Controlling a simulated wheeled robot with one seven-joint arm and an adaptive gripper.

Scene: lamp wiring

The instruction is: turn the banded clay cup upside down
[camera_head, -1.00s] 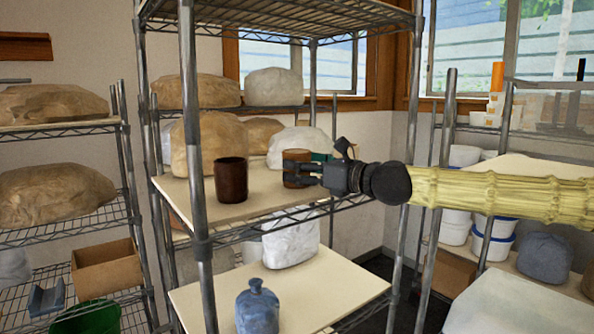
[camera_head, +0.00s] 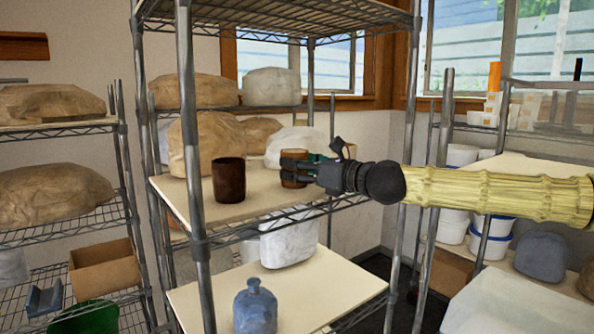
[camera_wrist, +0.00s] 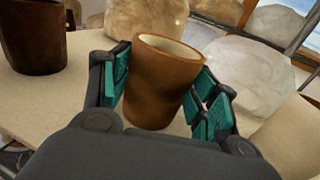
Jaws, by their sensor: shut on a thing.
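The clay cup (camera_head: 294,183) is orange-brown with a darker band and stands on the middle shelf of the wire rack. It also shows in the wrist view (camera_wrist: 163,82), upright with its pale open mouth facing up and a slight lean in the picture. My gripper (camera_head: 296,168) reaches in from the right, roughly level, with its teal-padded fingers (camera_wrist: 160,88) on both sides of the cup, shut on it. The fingers hide part of the cup's side. I cannot tell whether its base touches the shelf board.
A dark brown cup (camera_head: 229,180) stands left of the held cup. Wrapped clay lumps (camera_head: 208,145) sit behind on the shelf board (camera_head: 190,197). Rack posts (camera_head: 190,120) stand in front and at the right. A blue bottle (camera_head: 255,308) stands on the lower shelf.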

